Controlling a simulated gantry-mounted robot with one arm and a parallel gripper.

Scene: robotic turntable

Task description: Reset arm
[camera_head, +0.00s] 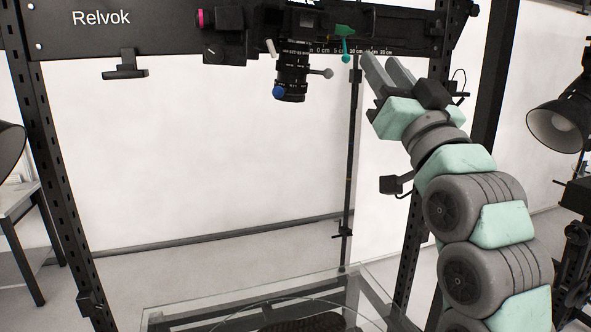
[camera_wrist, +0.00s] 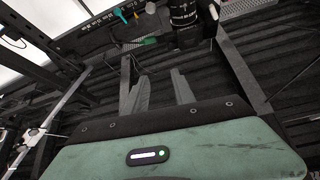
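My arm rises on the right side of the head view, with grey joints and mint-green covers. My gripper (camera_head: 376,62) is at its upper end, raised high near the overhead beam and pointing up and left. In the wrist view, the two grey fingers of my gripper (camera_wrist: 160,88) stand apart with nothing between them. The gripper is well above the glass turntable table (camera_head: 185,316) and touches nothing that I can see.
A camera with a lens (camera_head: 291,78) hangs from the black beam (camera_head: 160,35), left of my gripper. A thin black post (camera_head: 350,170) stands behind. A lamp (camera_head: 560,122) is at the right. A dark brown object (camera_head: 318,323) lies on the table, partly cut off.

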